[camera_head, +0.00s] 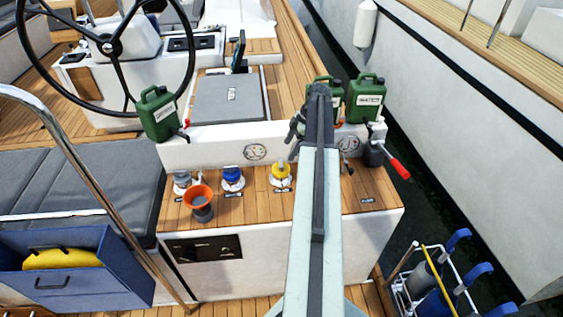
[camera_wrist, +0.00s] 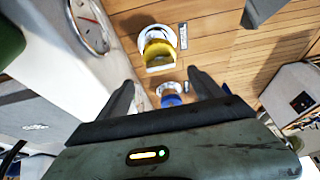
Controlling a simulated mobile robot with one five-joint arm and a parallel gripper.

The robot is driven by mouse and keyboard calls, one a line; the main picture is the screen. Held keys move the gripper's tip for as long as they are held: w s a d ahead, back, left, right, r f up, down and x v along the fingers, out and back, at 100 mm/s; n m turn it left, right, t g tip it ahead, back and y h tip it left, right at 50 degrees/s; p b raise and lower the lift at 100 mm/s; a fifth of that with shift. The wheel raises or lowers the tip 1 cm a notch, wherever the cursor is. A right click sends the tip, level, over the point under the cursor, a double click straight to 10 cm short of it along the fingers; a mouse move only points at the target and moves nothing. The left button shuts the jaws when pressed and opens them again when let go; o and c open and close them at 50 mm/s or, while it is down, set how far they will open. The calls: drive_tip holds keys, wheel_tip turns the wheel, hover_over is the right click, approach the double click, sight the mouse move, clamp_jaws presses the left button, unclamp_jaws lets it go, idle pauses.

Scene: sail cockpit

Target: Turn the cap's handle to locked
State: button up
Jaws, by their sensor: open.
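A yellow cap with a raised handle (camera_head: 281,173) sits on a metal deck fitting in the head view, right of a blue cap (camera_head: 232,178). In the wrist view the yellow cap (camera_wrist: 160,55) lies beyond my fingertips, and the blue cap (camera_wrist: 171,100) shows between the fingers. Which cap is the task's, and whether its handle is locked, I cannot tell. My gripper (camera_head: 297,132) is open and empty by the white bulkhead, apart from the caps; its two dark fingers also show in the wrist view (camera_wrist: 160,78). My arm hides part of the counter.
An orange funnel (camera_head: 198,198) stands left of the blue cap. Green jerrycans (camera_head: 158,113) stand along the bulkhead. A red-handled lever (camera_head: 399,168) juts out at right. A gauge (camera_head: 255,152) is set in the bulkhead. Small labels lie by the caps.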

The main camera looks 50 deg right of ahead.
sight(281, 164)
drive_tip(key=b+x, duration=0.7)
drive_tip(key=x, duration=0.1)
drive_tip(key=shift+f, duration=0.1)
drive_tip(key=shift+c, duration=0.3)
